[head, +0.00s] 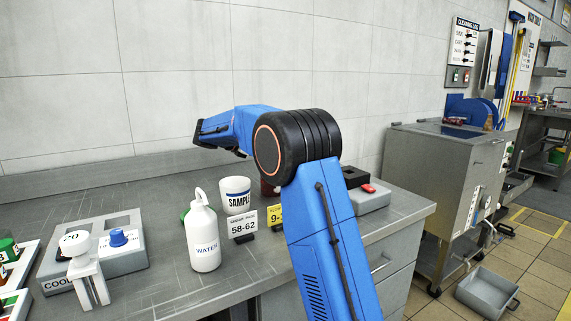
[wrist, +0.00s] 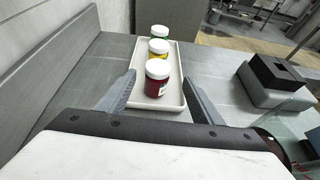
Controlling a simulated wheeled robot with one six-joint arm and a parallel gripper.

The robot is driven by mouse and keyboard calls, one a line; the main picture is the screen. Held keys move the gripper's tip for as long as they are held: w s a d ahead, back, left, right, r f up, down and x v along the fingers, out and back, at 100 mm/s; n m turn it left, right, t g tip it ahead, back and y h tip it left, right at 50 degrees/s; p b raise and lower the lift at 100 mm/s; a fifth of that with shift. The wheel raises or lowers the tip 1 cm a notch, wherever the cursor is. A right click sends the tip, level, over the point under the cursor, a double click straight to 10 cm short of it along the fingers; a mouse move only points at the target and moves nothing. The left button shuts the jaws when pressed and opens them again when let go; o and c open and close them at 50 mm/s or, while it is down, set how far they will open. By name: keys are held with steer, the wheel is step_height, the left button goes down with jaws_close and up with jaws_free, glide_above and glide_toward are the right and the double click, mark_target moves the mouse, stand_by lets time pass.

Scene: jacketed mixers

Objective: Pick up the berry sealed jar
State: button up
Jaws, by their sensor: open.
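In the wrist view, a dark berry-red jar (wrist: 158,80) with a white lid stands upright at the near part of a pale tray (wrist: 172,102). Behind it in a row stand a yellow jar (wrist: 159,50) and a far jar (wrist: 160,33), both white-lidded; the far one's colour is hard to make out. My gripper (wrist: 161,88) is open and empty, with one finger on each side of the tray's near part, apart from the jar. In the head view, my arm covers the jars and tray.
A white WATER bottle (head: 203,238), a SAMPLE cup (head: 236,194) and number cards (head: 242,225) stand on the bench. A grey box with a black block (wrist: 275,75) is right of the tray. The wall runs along the bench's back.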

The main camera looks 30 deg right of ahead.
steer(key=shift+w+x, duration=0.1)
steer(key=shift+x, duration=1.65)
steer(key=shift+w+x, duration=0.15)
steer(key=shift+x, duration=1.55)
steer(key=shift+a+f, duration=0.1)
steer(key=shift+f, duration=0.05)
steer(key=c, duration=1.3)
steer(key=shift+o, duration=0.2)
